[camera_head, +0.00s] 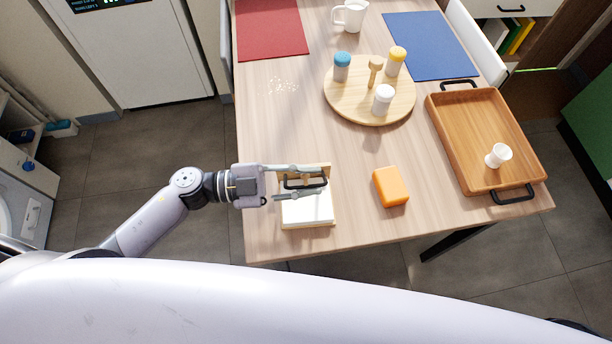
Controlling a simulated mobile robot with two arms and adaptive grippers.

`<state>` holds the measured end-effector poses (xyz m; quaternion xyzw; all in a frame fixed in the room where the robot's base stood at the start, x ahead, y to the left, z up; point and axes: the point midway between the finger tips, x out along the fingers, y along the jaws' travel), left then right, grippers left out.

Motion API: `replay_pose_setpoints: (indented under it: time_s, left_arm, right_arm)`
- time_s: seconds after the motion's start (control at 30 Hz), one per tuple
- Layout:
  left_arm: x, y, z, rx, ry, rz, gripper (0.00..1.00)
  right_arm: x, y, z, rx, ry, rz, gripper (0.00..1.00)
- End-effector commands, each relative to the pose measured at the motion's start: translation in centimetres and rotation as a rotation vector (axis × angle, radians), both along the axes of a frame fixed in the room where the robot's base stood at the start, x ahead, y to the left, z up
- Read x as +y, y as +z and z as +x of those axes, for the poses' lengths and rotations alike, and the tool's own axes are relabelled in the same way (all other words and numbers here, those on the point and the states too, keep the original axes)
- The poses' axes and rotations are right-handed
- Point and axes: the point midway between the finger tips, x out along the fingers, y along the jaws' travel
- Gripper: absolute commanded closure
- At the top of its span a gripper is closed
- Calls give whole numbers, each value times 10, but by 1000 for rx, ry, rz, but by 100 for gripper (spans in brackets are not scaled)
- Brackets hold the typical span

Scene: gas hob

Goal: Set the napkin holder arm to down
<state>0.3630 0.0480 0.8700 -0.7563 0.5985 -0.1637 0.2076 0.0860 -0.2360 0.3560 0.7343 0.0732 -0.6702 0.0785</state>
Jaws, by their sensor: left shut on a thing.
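The napkin holder (307,225) stands near the front edge of the table. It has a light wooden base and back, and a stack of white napkins (307,208) lies in it. Its dark arm (305,183) shows at the far end of the holder, partly hidden by the fingers. My left gripper (306,183) reaches in from the left, with one finger on the far side and one on the near side of the arm, and is shut on it. The arm's exact tilt is hard to tell from above. My right gripper is not in view.
An orange block (390,186) lies right of the holder. A round wooden board (340,99) carries small jars. A wooden tray (455,150) holds a white cup (498,155). A mug (349,16), red mat (270,28) and blue mat (430,45) are farther back.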

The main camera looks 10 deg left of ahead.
Motion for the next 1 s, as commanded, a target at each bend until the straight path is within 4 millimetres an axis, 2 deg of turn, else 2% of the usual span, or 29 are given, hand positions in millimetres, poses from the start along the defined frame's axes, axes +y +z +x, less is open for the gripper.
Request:
replay_pose_setpoints:
  time_s: [0.03,0.07,0.27,0.53,0.67,0.77,1.0]
  left_arm:
    - [0,1,0,-1,0,-2,100]
    - [0,1,0,-1,0,-2,75]
    - [0,1,0,-1,0,-2,62]
    - [0,0,0,0,0,-1,62]
    - [8,-1,-2,2,2,2,62]
    - [23,-1,-6,3,0,4,62]
    - [73,-1,-18,5,1,4,62]
  right_arm:
    - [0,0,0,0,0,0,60]
    - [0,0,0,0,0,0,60]
    - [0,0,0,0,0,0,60]
    - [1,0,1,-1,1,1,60]
    - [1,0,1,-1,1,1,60]
    - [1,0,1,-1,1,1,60]
    - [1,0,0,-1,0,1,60]
